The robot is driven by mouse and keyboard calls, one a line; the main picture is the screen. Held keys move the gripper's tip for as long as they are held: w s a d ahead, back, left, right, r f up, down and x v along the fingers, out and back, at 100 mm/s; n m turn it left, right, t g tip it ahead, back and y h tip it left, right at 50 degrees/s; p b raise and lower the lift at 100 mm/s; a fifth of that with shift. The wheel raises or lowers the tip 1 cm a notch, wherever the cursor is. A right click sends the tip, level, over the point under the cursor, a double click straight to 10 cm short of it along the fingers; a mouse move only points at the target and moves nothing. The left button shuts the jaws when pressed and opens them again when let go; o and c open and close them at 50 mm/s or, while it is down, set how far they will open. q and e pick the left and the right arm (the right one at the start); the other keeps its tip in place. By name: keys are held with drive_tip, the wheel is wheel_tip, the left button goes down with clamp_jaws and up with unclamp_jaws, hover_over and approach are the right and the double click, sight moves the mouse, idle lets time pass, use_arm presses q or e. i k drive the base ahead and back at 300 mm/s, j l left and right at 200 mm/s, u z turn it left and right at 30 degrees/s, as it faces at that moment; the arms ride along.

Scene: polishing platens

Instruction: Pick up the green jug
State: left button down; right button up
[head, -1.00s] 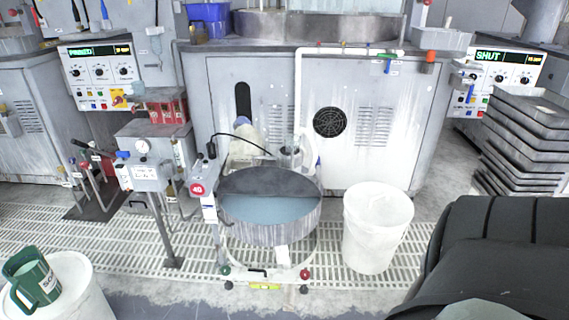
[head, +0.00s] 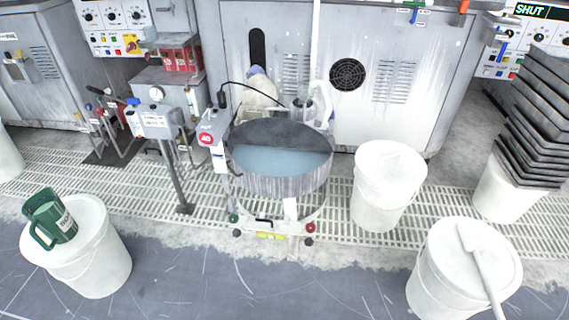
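The green jug (head: 50,217) stands upright on top of a white lidded bucket (head: 88,262) at the lower left of the head view. It has a handle on its left side and a pale label on its front. Neither of my grippers shows in the head view, and nothing touches the jug.
A round slurry tub (head: 280,165) on a wheeled stand is in the middle. White buckets stand right of it (head: 388,190) and at lower right (head: 463,268), the latter with a white paddle (head: 478,262) on top. Stacked dark trays (head: 535,120) are at right. The blue floor (head: 250,285) in front is clear.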

sight(46, 212)
drive_tip(key=u, duration=1.6)
drive_tip(key=i+j+z, duration=0.1)
drive_tip(key=z, duration=0.55)
drive_tip(key=i+j+z, duration=0.2)
drive_tip(key=j, duration=0.15)
drive_tip(key=j+z, duration=0.15)
drive_tip(key=j, duration=0.2)
drive_tip(key=i+j+z, duration=0.2)
drive_tip(key=j, duration=0.2)
